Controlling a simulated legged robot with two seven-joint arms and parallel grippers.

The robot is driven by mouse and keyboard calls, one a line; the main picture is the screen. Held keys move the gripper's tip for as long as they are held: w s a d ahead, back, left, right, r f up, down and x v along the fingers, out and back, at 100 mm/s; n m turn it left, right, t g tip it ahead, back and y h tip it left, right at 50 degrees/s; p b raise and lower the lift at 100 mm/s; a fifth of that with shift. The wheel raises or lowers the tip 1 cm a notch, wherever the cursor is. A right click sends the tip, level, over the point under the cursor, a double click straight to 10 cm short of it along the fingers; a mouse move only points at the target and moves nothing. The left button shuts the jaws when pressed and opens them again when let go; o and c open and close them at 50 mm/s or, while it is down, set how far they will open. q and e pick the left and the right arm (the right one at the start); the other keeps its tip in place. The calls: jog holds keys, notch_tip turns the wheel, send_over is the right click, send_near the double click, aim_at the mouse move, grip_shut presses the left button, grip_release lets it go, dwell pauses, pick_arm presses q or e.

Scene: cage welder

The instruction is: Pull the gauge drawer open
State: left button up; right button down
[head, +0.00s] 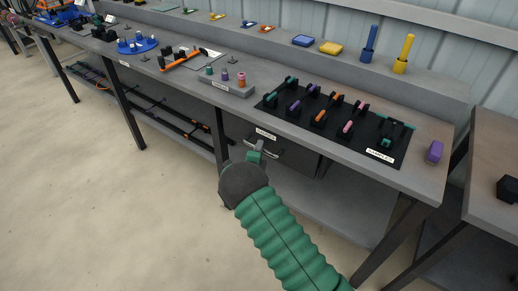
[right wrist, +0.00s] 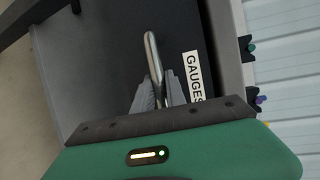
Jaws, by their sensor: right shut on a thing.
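The gauge drawer (head: 302,160) is a dark box under the workbench top, with a white label and a metal bar handle (head: 272,152). I cannot tell whether its front stands out at all from the bench. My right gripper (head: 256,150) reaches up to the handle's left part; my green sleeved arm comes from below. In the right wrist view the grey fingers (right wrist: 161,82) are shut on the silver handle (right wrist: 151,48), one on each side, beside the GAUGES label (right wrist: 193,78) on the dark drawer front (right wrist: 105,70). My left gripper is not in view.
A lower shelf (head: 310,205) runs below the drawer. The floor (head: 90,200) in front is clear.

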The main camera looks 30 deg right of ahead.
jog(key=shift+s+a+f, duration=0.1)
jog(key=shift+f, duration=0.05)
dwell(0.6)
jog(key=s+a, duration=0.5)
jog(key=a, duration=0.8)
jog(key=s+a, duration=0.6)
jog(key=a, duration=0.7)
jog(key=shift+a+b, duration=0.3)
jog(key=c, duration=1.4)
grip_release()
jog(key=shift+o, duration=0.2)
jog(key=shift+w, duration=0.1)
